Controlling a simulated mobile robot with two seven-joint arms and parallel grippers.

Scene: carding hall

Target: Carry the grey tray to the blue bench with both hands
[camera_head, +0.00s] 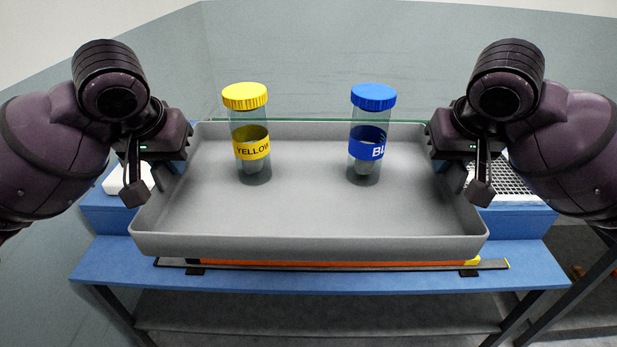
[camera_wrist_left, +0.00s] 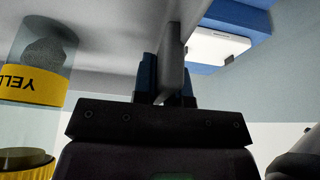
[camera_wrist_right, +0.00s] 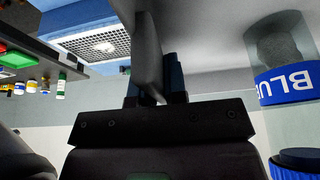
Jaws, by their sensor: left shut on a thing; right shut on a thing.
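The grey tray (camera_head: 310,225) is level in the middle of the head view, in front of and over the blue bench (camera_head: 320,278). I cannot tell how large any gap beneath it is. A clear jar with a yellow lid and yellow label (camera_head: 252,149) stands upright in its left half. A jar with a blue lid and blue label (camera_head: 380,147) stands upright in its right half. My left gripper (camera_head: 168,168) is shut on the tray's left wall. My right gripper (camera_head: 452,172) is shut on its right wall. Both wrist views show the wall between the fingers.
A black-edged strip (camera_head: 220,266) with an orange part (camera_head: 335,265) lies on the bench under the tray's front edge. A white object (camera_wrist_left: 215,45) is at the left. A perforated plate (camera_wrist_right: 95,44) is at the right. Several small bottles (camera_wrist_right: 61,85) stand beyond it.

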